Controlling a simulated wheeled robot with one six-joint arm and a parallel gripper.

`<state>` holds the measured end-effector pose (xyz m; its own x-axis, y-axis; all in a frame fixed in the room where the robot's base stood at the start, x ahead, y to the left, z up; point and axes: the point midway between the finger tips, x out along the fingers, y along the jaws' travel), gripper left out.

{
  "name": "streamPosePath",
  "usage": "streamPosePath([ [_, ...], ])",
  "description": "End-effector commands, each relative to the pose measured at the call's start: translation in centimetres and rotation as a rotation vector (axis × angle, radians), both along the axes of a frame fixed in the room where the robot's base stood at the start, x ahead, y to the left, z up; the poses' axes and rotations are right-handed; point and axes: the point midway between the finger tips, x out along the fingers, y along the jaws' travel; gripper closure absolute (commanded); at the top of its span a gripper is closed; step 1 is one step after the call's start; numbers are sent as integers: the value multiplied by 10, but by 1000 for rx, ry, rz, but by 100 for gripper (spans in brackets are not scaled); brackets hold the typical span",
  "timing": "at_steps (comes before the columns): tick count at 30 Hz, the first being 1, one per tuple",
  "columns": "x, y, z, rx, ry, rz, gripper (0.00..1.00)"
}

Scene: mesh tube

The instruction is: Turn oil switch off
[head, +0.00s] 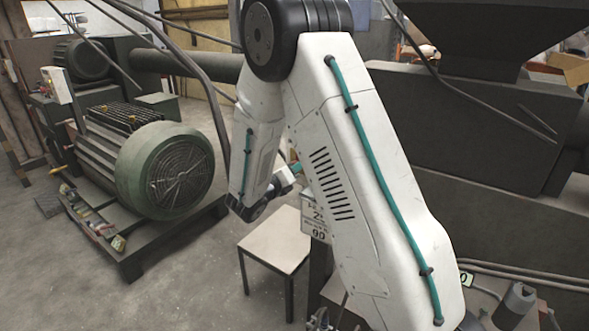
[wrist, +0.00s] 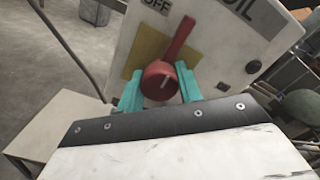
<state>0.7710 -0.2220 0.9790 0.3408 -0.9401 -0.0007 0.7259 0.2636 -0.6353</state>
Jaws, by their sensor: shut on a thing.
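The oil switch is a red rotary handle (wrist: 170,66) on a pale panel (wrist: 232,48) in the wrist view. Its lever points up and slightly right, and its round hub is nearest to me. A yellow plate lies behind it. The word OFF shows at the upper left of the handle and OIL at the upper right. My gripper (wrist: 160,88) has its two teal fingers on either side of the red handle, shut on it. In the head view my arm hides the switch and most of the gripper.
A green motor (head: 165,170) stands on a low frame at the left in the head view. A small table (head: 274,243) stands below my arm. Dark machinery (head: 470,130) fills the right side. Open concrete floor lies at lower left.

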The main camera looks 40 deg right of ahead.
Motion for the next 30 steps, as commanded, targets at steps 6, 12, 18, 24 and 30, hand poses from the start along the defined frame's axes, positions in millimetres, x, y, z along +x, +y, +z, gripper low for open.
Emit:
streamPosePath([
  [6,0,1,-1,0,2,2,43],
  [12,0,-1,0,0,1,0,43],
  [18,-3,12,0,0,0,4,43],
  [24,-15,45,0,0,1,6,43],
  [30,-24,69,0,1,1,4,43],
])
